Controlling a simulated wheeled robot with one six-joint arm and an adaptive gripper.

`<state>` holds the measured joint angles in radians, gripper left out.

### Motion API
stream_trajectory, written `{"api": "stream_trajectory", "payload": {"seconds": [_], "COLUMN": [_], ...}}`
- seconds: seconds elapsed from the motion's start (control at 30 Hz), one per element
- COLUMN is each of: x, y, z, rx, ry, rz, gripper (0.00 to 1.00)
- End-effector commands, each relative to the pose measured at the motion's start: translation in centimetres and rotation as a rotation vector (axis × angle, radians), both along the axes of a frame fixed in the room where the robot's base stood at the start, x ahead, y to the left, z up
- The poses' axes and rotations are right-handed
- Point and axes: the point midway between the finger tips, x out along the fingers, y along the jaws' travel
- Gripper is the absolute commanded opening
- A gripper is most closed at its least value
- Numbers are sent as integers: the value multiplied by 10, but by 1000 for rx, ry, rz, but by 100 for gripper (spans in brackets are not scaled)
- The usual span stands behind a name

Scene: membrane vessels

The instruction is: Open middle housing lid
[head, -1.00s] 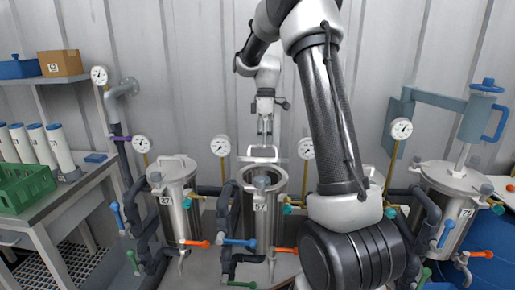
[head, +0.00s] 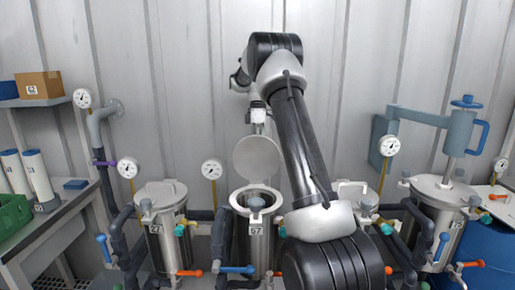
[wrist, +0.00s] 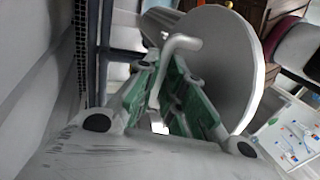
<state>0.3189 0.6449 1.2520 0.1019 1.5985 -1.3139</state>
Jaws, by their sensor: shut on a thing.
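The middle housing (head: 257,235), a steel vessel marked 57, stands open at the top. Its round grey lid (head: 257,158) is raised nearly upright at the back of the rim, its broad face toward the head camera. In the wrist view the lid (wrist: 222,75) fills the right side as a large grey disc with a pale bent handle (wrist: 178,45). My gripper (wrist: 160,98) has its green-padded fingers around this handle and is shut on it. In the head view my wrist is above and behind the lid, which hides the fingertips.
A closed housing marked 27 (head: 165,225) stands to the left. Another housing lid (head: 352,190) shows partly behind my arm. A housing marked 75 (head: 440,215) stands far right under a blue swing arm (head: 425,117). Gauges, pipes and coloured valve handles crowd between them.

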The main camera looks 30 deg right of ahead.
Motion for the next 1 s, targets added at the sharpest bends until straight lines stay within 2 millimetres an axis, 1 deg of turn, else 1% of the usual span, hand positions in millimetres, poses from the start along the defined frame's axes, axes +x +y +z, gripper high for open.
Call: {"api": "stream_trajectory", "payload": {"seconds": [0.03,0.23,0.53,0.97,1.0], "x": [-2,6,13,14,14], "y": [1,-4,-8,-9,-9], "z": [-19,-24,-27,-26,-26], "rx": [37,98,133,133,133], "ry": [60,151,207,208,208], "rz": [-4,-1,0,0,0], "gripper": [0,0,0,0,19]}}
